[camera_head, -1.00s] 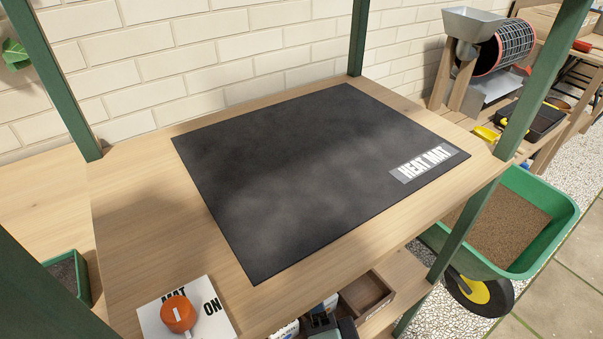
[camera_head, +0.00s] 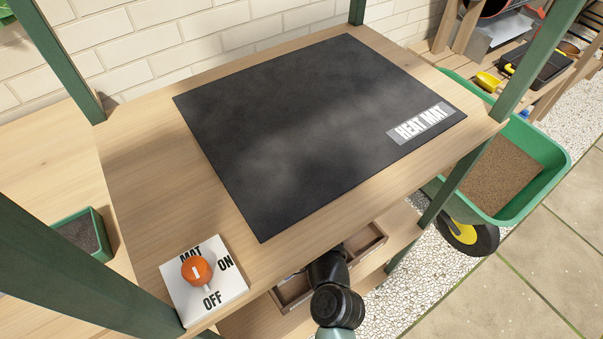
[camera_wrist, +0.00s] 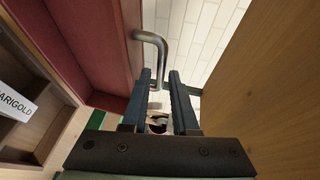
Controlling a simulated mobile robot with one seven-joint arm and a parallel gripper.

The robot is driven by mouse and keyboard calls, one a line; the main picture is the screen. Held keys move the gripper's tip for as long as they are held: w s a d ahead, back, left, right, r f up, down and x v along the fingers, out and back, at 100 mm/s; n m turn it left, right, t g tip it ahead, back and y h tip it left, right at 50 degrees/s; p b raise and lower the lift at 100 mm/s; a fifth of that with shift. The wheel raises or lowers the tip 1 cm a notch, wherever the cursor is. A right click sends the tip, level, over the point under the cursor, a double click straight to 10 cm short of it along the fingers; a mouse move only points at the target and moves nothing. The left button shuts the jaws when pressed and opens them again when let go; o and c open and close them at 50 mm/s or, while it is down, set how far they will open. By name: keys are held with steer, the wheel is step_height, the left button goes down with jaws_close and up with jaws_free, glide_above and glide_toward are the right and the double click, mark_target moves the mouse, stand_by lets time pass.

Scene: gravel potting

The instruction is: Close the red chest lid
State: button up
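The red chest shows only in the wrist view, where a red panel (camera_wrist: 97,40) fills the upper left. It cannot be told for certain which part is the lid. A bent grey metal handle (camera_wrist: 161,45) stands out from the panel's right edge. My gripper (camera_wrist: 160,78) is open, its two dark fingers pointing towards the handle. The handle's lower end appears close to the gap between the fingertips; contact cannot be told. In the head view only part of my arm shows at the lower shelf, and the gripper is hidden.
A wooden compartment box with a MARIGOLD label (camera_wrist: 17,103) lies left in the wrist view; a wooden panel (camera_wrist: 265,90) stands close on the right. In the head view are the heat mat (camera_head: 310,120), an orange knob (camera_head: 197,270) and a green wheelbarrow (camera_head: 555,160).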

steer(key=shift+x, duration=1.7)
jaws_close()
